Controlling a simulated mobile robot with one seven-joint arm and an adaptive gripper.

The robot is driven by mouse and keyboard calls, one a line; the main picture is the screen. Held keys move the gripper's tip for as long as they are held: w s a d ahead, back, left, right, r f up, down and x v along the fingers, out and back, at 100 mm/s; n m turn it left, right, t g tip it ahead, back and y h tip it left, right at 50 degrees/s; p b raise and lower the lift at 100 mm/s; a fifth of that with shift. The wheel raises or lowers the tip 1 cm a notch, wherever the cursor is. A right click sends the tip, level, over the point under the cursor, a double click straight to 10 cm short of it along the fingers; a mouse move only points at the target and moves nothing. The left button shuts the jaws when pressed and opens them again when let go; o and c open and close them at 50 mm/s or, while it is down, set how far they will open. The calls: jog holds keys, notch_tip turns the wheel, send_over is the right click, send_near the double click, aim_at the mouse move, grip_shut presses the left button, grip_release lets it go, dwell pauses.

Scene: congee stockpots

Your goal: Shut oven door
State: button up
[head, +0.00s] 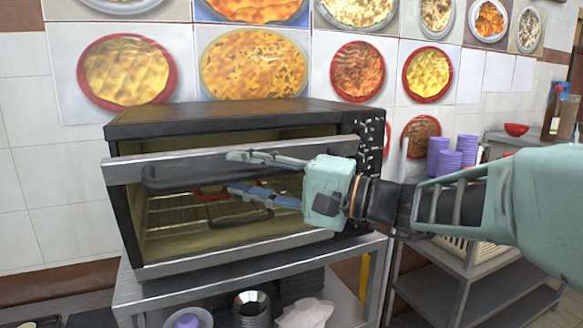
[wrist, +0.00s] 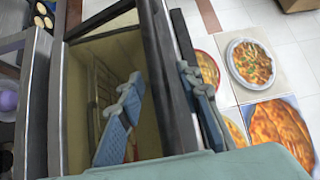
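The oven (head: 230,118) is a black box with a silver-framed glass door (head: 125,170). The door stands partly open, its top rail tilted out from the body, with a gap below the oven top. A dark bar handle (head: 160,181) runs along the rail. My gripper (head: 235,173) reaches in from the right in front of the door, fingers apart and empty. One finger is level with the top rail, the other lower across the glass. In the wrist view, the door rail (wrist: 166,75) passes between the fingers (wrist: 165,95). Whether they touch it is unclear.
The oven stands on a metal cart (head: 345,290) with bowls and dark stacked items below. Purple cups (head: 447,160) and a red bowl (head: 516,129) sit on a shelf at right. Food pictures (head: 125,72) cover the tiled wall behind. Wire racks (head: 170,218) show inside the oven.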

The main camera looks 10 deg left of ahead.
aim_at(235, 146)
jog(key=shift+c, duration=0.4)
grip_shut()
jog(key=shift+r, duration=0.15)
jog(key=shift+m+h, duration=0.4)
jog(key=shift+h, duration=0.1)
jog(key=w+a, duration=0.1)
jog(key=w, duration=0.1)
jog(key=w+a+r, duration=0.1)
jog(key=w, duration=0.1)
jog(key=w+a+r, duration=0.1)
jog(key=w+a, duration=0.1)
jog(key=shift+w+r, duration=0.15)
jog(key=shift+w, duration=0.1)
jog(key=shift+r, duration=0.15)
